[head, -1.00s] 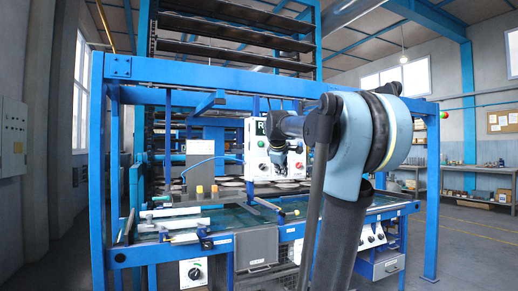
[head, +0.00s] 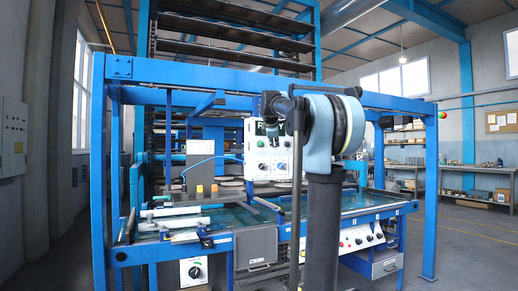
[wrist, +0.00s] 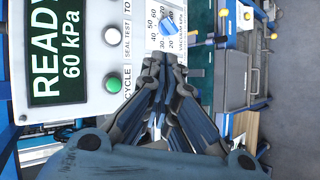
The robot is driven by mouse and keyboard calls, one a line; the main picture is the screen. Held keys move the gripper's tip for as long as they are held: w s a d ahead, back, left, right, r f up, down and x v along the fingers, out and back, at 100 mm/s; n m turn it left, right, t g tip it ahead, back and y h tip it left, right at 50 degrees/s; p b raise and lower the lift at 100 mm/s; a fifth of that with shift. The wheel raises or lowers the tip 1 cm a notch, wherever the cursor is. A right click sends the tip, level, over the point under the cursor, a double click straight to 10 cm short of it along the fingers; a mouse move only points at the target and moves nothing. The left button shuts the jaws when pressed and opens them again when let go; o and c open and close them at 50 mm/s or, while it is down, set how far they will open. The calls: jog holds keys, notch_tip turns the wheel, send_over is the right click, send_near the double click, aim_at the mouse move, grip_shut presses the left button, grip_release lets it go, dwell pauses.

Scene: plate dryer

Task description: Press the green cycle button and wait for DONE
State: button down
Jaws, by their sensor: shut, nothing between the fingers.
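The green cycle button (wrist: 113,85) is on a white control panel (wrist: 125,12), beside the word CYCLE. The panel's dark display (wrist: 62,55) reads READY and 60 kPa. In the head view the panel (head: 250,172) hangs at the middle of the machine, and my arm partly covers its display. My gripper (wrist: 173,62) is shut and empty. In the wrist view its fingertips are to the right of the green button, near a blue dial (wrist: 170,27). In the head view my gripper (head: 271,143) is in front of the panel; whether it touches is unclear.
A white seal test button (wrist: 112,35) is near the green one. The blue frame (head: 98,165) surrounds the machine, with a crossbar (head: 220,80) above. A lower panel with red buttons (head: 362,238) is at the front right.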

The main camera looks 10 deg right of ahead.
aim_at(260, 144)
jog(key=shift+w+a, duration=0.45)
jog(key=shift+w, duration=0.95)
jog(key=shift+w+a, duration=0.5)
jog(key=shift+w, duration=0.85)
jog(key=shift+w+a, duration=0.45)
jog(key=shift+w, duration=0.95)
jog(key=shift+w, duration=0.2)
jog(key=shift+w+a, duration=0.15)
jog(key=shift+w, duration=0.15)
jog(key=shift+w+a, duration=0.15)
jog(key=shift+w, duration=0.3)
jog(key=shift+s, duration=0.1)
jog(key=shift+s+d, duration=0.25)
jog(key=shift+s, duration=0.5)
